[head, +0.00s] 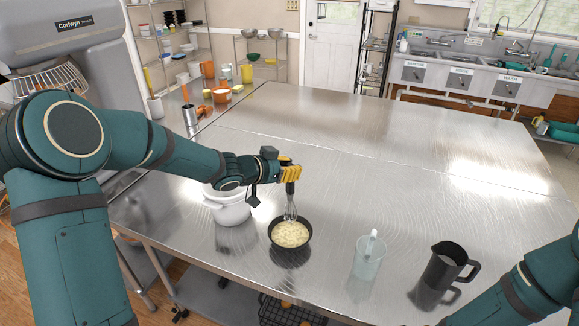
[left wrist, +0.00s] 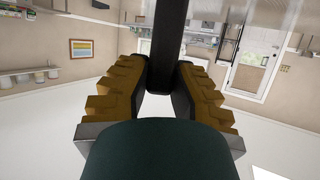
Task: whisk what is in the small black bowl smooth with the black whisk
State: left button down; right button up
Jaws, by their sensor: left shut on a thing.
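The small black bowl (head: 274,239) stands on the steel table and holds a pale yellow, lumpy-looking mix (head: 290,234). My left gripper (head: 290,173) is above the bowl, shut on the dark handle of the black whisk (head: 290,200). The whisk is roughly upright and its wire end reaches down to the mix at the bowl's far side; how deep it sits I cannot tell. In the left wrist view the whisk handle (left wrist: 168,40) runs between the yellow-padded fingers. My right arm shows at the lower right, but its gripper is out of view.
A white pot (head: 230,208) stands close left of the bowl, partly behind my left arm. A clear measuring jug (head: 368,262) and a black pitcher (head: 440,268) stand to the right. The far and right parts of the steel table (head: 400,140) are clear.

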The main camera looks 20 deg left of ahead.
aim_at(287, 188)
pick_arm(q)
jog(key=shift+f+b, duration=2)
jog(key=shift+f, duration=1.5)
jog(key=shift+p, duration=0.3)
